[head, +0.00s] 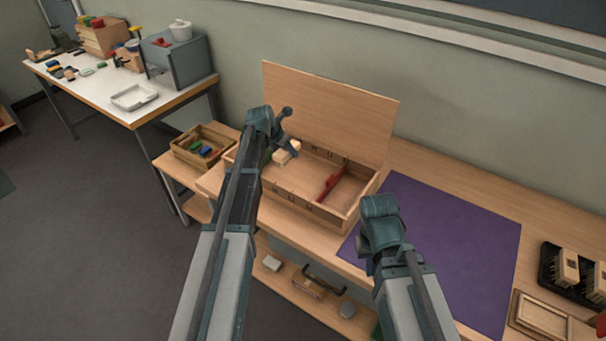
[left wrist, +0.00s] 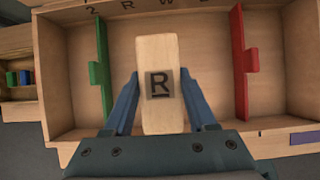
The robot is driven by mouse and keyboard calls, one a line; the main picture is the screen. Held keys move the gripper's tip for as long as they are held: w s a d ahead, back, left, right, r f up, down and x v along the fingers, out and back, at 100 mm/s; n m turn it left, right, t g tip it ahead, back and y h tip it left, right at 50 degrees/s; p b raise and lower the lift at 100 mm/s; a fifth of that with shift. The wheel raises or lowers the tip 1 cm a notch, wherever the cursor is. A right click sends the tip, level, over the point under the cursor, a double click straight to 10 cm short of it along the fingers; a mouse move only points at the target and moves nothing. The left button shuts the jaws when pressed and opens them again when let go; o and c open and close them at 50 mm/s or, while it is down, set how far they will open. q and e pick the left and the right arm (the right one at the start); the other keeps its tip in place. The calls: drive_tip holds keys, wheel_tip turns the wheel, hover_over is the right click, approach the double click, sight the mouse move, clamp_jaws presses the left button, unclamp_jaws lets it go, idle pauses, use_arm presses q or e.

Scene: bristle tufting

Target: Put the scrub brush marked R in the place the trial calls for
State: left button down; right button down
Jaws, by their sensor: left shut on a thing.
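The scrub brush marked R (left wrist: 160,55) is a pale wooden block with a dark R on its top. It also shows in the head view (head: 286,153), above the wooden box. My left gripper (left wrist: 163,105) is shut on it, one finger on each long side. The open wooden box (head: 290,206) lies below, with its lid (head: 330,115) raised at the back. A green divider (left wrist: 98,73) is left of the brush and a red divider (left wrist: 243,70) is right of it. The brush's bristles are hidden. My right gripper (head: 370,240) is over the purple mat, its fingers mostly hidden.
Stamped characters line the box's back wall. The purple mat (head: 460,235) is mostly clear. A black rack of brushes (head: 552,270) and a wooden frame (head: 540,318) are at the right. A crate of coloured blocks (head: 177,152) stands left of the box.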

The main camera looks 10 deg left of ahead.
use_arm(q)
drive_tip(key=shift+f+b, duration=3.15)
drive_tip(key=shift+f, duration=0.1)
wheel_tip(320, 180, down, 4)
drive_tip(key=b, duration=0.3)
drive_tip(key=shift+r+b, duration=0.25)
drive_tip(key=shift+b, duration=0.1)
drive_tip(key=shift+f, duration=0.15)
drive_tip(key=shift+c, duration=1)
unclamp_jaws()
